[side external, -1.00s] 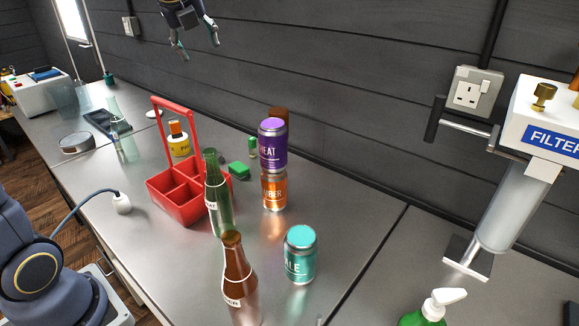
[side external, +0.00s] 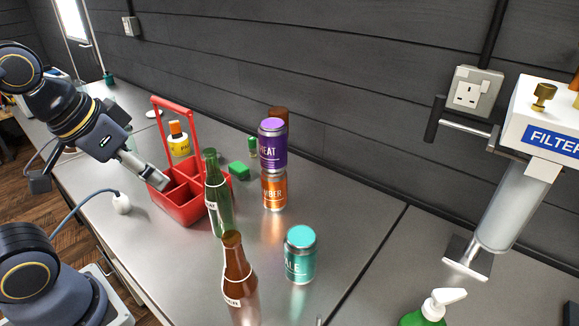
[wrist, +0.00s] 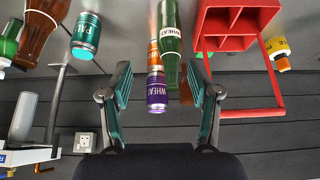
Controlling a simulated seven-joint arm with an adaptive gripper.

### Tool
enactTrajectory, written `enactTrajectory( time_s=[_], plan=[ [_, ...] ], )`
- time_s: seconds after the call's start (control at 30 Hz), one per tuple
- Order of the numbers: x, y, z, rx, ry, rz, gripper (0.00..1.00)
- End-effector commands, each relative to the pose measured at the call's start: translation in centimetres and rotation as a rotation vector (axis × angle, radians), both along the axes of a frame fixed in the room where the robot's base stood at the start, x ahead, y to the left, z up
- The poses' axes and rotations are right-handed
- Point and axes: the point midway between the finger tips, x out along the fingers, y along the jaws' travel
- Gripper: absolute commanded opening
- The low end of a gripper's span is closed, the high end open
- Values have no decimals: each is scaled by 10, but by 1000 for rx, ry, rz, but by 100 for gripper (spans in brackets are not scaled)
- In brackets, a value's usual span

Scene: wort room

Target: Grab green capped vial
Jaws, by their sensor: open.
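A small vial with a green cap (side external: 252,147) stands upright on the steel bench, behind the green block and left of the purple can. I cannot clearly make it out in the wrist view. My gripper (side external: 157,178) is at the left side of the red carrier, apart from the vial, with the carrier and block between them. In the wrist view my gripper (wrist: 160,72) is open, with its two teal-padded fingers wide apart and nothing held between them.
A red carrier (side external: 172,211), green block (side external: 239,171), green bottle (side external: 218,200) and brown bottle (side external: 238,280) stand nearby. The purple can (side external: 272,145) is stacked on an orange can (side external: 273,192). A teal can (side external: 300,258) stands in front. An orange-capped yellow bottle (side external: 179,143) is behind the carrier.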

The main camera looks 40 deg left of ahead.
Motion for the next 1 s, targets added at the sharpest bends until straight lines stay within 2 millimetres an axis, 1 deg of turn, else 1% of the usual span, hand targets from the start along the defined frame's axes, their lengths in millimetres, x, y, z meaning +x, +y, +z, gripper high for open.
enactTrajectory(
  time_s=[0.37, 0.43, 0.7, 0.77, 0.87, 0.9, 0.97, 1.0],
  plan=[
    [0, 0, 0, 2, 0, -2, 62],
    [0, 0, 0, 3, 0, -3, 58],
    [0, 0, 0, 4, 0, -5, 58],
    [4, 0, 4, 10, -18, -19, 58],
    [24, -2, 33, 23, -107, -43, 58],
    [38, -2, 47, 29, -137, -51, 58],
    [66, 0, 69, 41, -174, -56, 58],
    [86, 3, 81, 50, -192, -55, 58]
  ],
)
